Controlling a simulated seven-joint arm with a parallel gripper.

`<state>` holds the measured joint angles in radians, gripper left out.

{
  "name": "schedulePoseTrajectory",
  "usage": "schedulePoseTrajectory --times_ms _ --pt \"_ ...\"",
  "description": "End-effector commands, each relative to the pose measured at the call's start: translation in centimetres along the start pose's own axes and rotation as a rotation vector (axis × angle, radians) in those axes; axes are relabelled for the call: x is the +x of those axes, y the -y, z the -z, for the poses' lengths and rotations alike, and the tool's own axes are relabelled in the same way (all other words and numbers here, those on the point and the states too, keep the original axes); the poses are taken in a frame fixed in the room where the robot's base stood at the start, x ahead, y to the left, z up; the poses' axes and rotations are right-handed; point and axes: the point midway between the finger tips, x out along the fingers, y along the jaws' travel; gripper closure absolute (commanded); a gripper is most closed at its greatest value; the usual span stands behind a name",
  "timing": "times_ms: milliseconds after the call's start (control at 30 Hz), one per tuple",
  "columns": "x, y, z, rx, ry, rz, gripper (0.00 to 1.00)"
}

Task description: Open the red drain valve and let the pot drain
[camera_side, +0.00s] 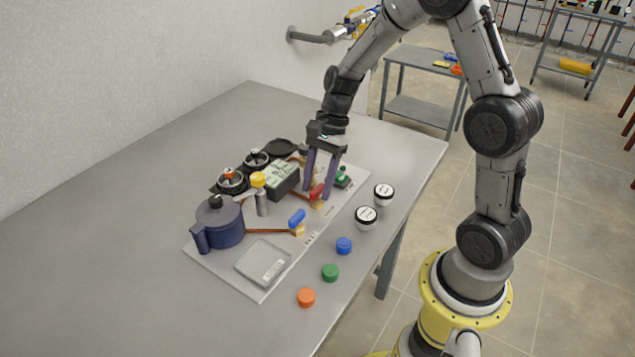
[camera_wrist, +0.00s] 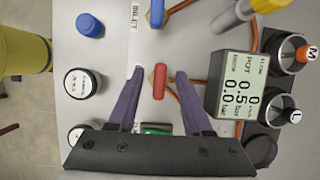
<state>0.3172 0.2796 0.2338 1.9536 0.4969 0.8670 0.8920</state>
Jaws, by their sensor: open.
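The red drain valve handle (camera_side: 317,191) sits on a brass body at the board's front edge. In the wrist view, the red handle (camera_wrist: 159,82) lies lengthwise up and down the picture. My gripper (camera_side: 317,193) is open and points down over it. In the wrist view, my gripper (camera_wrist: 158,73) has one finger on each side of the handle, with gaps on both sides. Whether the fingertips reach handle height is unclear. The dark blue lidded pot (camera_side: 222,230) stands at the board's left. The display box (camera_wrist: 236,92) shows a pot line reading 0.5 bar.
A blue valve (camera_side: 297,217) and a green valve (camera_side: 343,176) flank the red one. A yellow-topped cylinder (camera_side: 260,195) and knobs (camera_wrist: 289,48) stand nearby. The table's left is clear.

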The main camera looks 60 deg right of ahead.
Motion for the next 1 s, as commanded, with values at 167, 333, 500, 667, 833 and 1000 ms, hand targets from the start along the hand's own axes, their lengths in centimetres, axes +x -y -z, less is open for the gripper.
schedulePoseTrajectory --times_ms 167,333,500,667,833,1000 --pt "-0.02 0.00 -0.01 0.000 0.000 0.000 0.72" --pt "-0.04 0.00 -0.01 0.000 0.000 0.000 1.00" --pt "-0.06 0.00 -0.01 0.000 0.000 0.000 1.00" --pt "-0.06 0.01 -0.01 -0.005 0.000 -0.002 1.00" --pt "-0.05 0.01 -0.03 -0.040 0.001 -0.017 1.00" --pt "-0.05 0.04 -0.05 -0.124 0.001 -0.052 1.00"
